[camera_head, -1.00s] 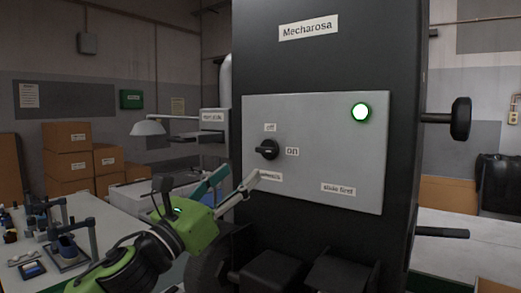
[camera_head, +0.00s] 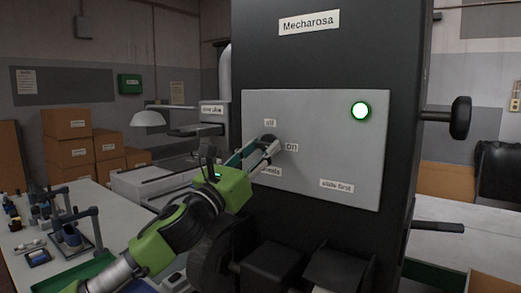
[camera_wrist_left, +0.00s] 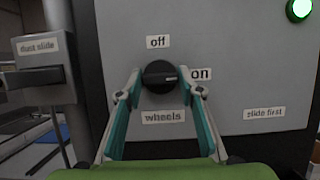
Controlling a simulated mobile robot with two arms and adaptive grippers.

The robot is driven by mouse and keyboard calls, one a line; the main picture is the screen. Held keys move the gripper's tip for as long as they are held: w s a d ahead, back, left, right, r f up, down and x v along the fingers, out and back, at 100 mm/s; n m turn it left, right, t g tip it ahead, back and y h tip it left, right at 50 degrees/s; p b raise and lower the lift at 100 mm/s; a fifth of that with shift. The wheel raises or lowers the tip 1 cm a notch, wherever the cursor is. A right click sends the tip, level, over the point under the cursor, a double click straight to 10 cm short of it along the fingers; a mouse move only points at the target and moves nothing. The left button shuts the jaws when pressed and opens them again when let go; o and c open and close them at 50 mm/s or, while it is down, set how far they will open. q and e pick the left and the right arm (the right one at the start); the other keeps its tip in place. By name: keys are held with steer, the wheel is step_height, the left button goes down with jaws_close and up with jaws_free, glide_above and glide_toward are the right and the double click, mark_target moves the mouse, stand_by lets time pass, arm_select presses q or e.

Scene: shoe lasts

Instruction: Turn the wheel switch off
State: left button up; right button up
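The wheel switch is a black rotary knob (camera_wrist_left: 160,76) on a grey panel (camera_head: 330,165) of the black Mecharosa machine. Its ridge lies about level, toward the "on" label (camera_wrist_left: 201,74); the "off" label (camera_wrist_left: 158,42) is above it and "wheels" (camera_wrist_left: 163,117) below. My left gripper (camera_head: 268,145) is at the knob. In the left wrist view its two fingers (camera_wrist_left: 162,86) stand apart, one on each side of the knob. I cannot tell whether they touch it. In the head view the fingers partly cover the knob. My right gripper is not in view.
A green lamp (camera_head: 361,111) glows at the panel's upper right. A "slide first" label (camera_head: 337,184) is below it. A dust slide handle (camera_wrist_left: 35,78) sticks out left of the panel. Black machine parts (camera_head: 268,270) jut out below. A workbench (camera_head: 100,215) with small tools is at left.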

arm_select(q)
steer(key=c, duration=0.3)
steer(key=shift+n, duration=0.3)
steer(key=n+y, duration=0.1)
steer(key=n, duration=0.2)
steer(key=n+t+y+p, duration=0.1)
steer(key=n+y, duration=0.1)
steer(key=n, duration=0.1)
steer(key=shift+s+d+r+t, duration=0.1)
steer(key=shift+d+r+t, duration=0.05)
steer(key=shift+t, duration=0.15)
steer(key=n+y+p, duration=0.2)
steer(key=n, duration=0.1)
steer(key=shift+r+n, duration=0.1)
steer(key=shift+n, duration=0.3)
steer(key=n+y+p, duration=0.2)
steer(key=n, duration=0.2)
steer(key=shift+s+r+n, duration=0.1)
steer(key=shift+r+n, duration=0.05)
steer(key=shift+n, duration=0.25)
steer(key=shift+c, duration=0.3)
steer(key=n+p, duration=0.1)
steer(key=n, duration=0.1)
steer(key=n+g+y+p, duration=0.1)
steer(key=n+p, duration=0.1)
steer(key=shift+d+r+n+y, duration=0.1)
steer(key=shift+n+y, duration=0.2)
steer(key=shift+n+g+y+p, duration=0.3)
steer(key=shift+n+g+p, duration=0.3)
steer(key=shift+n+p, duration=0.65)
